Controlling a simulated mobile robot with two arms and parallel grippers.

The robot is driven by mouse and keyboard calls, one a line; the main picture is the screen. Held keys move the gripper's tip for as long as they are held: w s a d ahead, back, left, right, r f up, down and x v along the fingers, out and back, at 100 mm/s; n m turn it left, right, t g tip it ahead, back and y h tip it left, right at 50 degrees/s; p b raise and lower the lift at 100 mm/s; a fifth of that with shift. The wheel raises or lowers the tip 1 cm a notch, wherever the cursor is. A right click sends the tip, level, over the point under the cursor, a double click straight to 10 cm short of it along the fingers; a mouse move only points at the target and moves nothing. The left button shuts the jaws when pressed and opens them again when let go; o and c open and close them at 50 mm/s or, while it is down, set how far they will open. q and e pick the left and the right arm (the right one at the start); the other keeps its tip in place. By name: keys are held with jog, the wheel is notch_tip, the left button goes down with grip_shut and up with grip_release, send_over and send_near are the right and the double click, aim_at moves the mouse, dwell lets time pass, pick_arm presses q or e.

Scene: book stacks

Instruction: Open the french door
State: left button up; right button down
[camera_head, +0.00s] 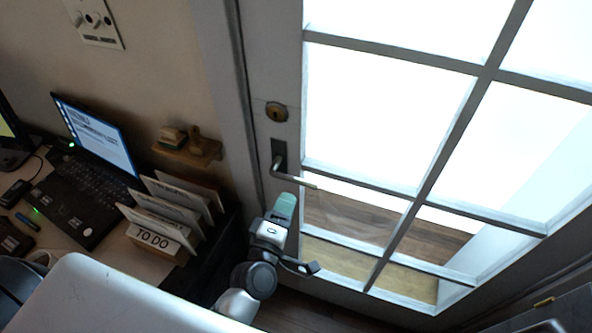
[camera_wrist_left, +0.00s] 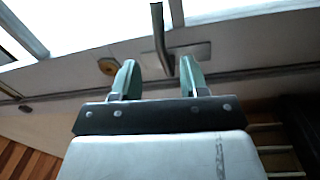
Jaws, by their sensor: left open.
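The french door (camera_head: 290,60) is a pale frame with several large glass panes, and it looks closed against its jamb. Its lever handle (camera_head: 292,178) sticks out to the right from a dark plate, below a round brass lock (camera_head: 276,111). My left gripper (camera_head: 285,206) is just below the handle, with its green fingers pointing up toward it. In the left wrist view, the open fingers (camera_wrist_left: 158,76) stand apart, and the lever handle (camera_wrist_left: 160,40) lies ahead between their lines. Nothing is held. Whether a finger touches the handle cannot be told. My right gripper is not in view.
Left of the door, a desk (camera_head: 95,258) holds a laptop (camera_head: 95,138), a letter holder marked TO DO (camera_head: 155,238) and small items. A small wooden shelf (camera_head: 190,150) is on the wall near the door. Dark furniture (camera_head: 560,310) stands at lower right.

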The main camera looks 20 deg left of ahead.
pick_arm(q)
jog(key=p, duration=0.2)
send_over(301, 175)
jog(key=s+d, duration=0.1)
jog(key=s, duration=0.3)
jog(key=shift+s+d+r, duration=0.15)
jog(key=shift+s+r, duration=0.05)
jog(key=shift+r, duration=0.1)
